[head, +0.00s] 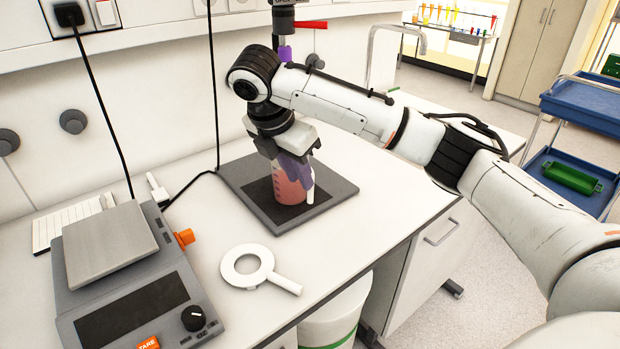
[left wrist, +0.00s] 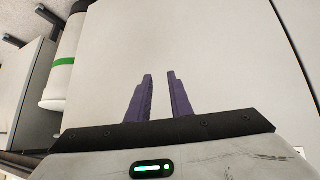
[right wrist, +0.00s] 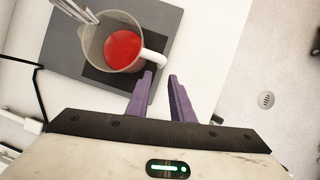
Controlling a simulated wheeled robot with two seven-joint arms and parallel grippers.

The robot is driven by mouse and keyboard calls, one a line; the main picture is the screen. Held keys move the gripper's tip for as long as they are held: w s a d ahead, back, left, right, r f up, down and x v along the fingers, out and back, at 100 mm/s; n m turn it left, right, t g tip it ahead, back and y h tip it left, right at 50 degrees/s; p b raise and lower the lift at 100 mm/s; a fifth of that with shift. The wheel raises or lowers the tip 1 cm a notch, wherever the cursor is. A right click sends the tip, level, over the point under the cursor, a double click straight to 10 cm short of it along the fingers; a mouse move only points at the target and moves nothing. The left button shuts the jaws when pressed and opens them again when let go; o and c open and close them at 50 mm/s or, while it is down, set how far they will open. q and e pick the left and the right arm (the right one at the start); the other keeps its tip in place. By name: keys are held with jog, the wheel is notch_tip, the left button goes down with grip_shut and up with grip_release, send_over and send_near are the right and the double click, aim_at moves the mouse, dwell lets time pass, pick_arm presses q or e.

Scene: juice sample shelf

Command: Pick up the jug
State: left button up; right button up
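The jug (head: 289,190) is clear with red liquid in it and stands upright on the dark plate of a grey base. In the right wrist view the jug (right wrist: 118,42) shows from above, with its white handle (right wrist: 152,60) toward my gripper. My right gripper (right wrist: 160,75) is open and empty, its purple fingertips close to the handle, which lies just ahead of the gap. I cannot tell whether they touch. In the head view the right gripper (head: 298,172) partly covers the jug. My left gripper (left wrist: 159,75) is open and empty, facing a plain pale surface; it is outside the head view.
The grey base (head: 340,190) lies on the white bench. A metal stirrer part (right wrist: 75,10) reaches over the jug. A scale (head: 130,285) and a white ring with a handle (head: 248,268) lie at left. A white bin (head: 335,315) stands below the bench edge.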

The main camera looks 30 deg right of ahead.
aim_at(310, 204)
jog(key=x, duration=1)
jog(key=shift+d, duration=0.15)
grip_shut()
jog(key=shift+r, duration=0.1)
